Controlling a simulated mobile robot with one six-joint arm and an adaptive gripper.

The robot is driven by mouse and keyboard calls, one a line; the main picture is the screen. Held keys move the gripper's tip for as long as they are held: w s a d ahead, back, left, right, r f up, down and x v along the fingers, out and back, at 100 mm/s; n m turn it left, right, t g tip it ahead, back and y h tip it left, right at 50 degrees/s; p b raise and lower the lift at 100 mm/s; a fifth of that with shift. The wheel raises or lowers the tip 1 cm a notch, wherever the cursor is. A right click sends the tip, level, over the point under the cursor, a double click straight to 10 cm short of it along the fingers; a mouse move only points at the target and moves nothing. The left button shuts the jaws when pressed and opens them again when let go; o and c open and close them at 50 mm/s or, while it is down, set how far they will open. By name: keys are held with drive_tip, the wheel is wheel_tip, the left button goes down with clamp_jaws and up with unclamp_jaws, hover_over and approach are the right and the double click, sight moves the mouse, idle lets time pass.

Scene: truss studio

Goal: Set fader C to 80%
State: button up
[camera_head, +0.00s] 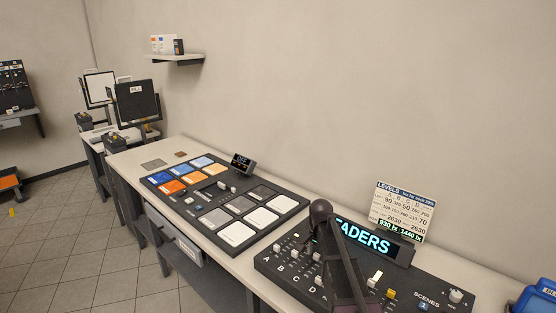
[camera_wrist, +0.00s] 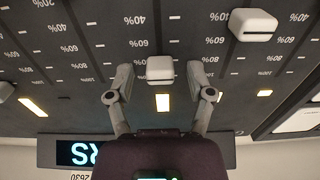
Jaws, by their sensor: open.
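In the wrist view, which shows the panel upside down, a white fader cap (camera_wrist: 160,68) sits between the fingers of my gripper (camera_wrist: 161,72). The fingers are open, one on each side of the cap; I cannot tell whether either touches it. Its column is the third from the panel's right edge, which fits fader C; no letter shows here. The cap lies near its 80% mark; the exact value is hard to read. In the head view the fader console (camera_head: 270,262) carries the letters A to D, and my dark arm covers part of it.
Another white cap (camera_wrist: 254,24) stands near 40% to the right, and part of one (camera_wrist: 6,91) shows at the left edge. The FADERS display (camera_head: 375,240) and a levels card (camera_head: 402,208) stand behind the console. A pad panel (camera_head: 225,205) lies to the left.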

sight(317, 254)
drive_tip(key=shift+r+p, duration=4.4)
drive_tip(key=shift+r, duration=0.15)
drive_tip(key=shift+r, duration=0.1)
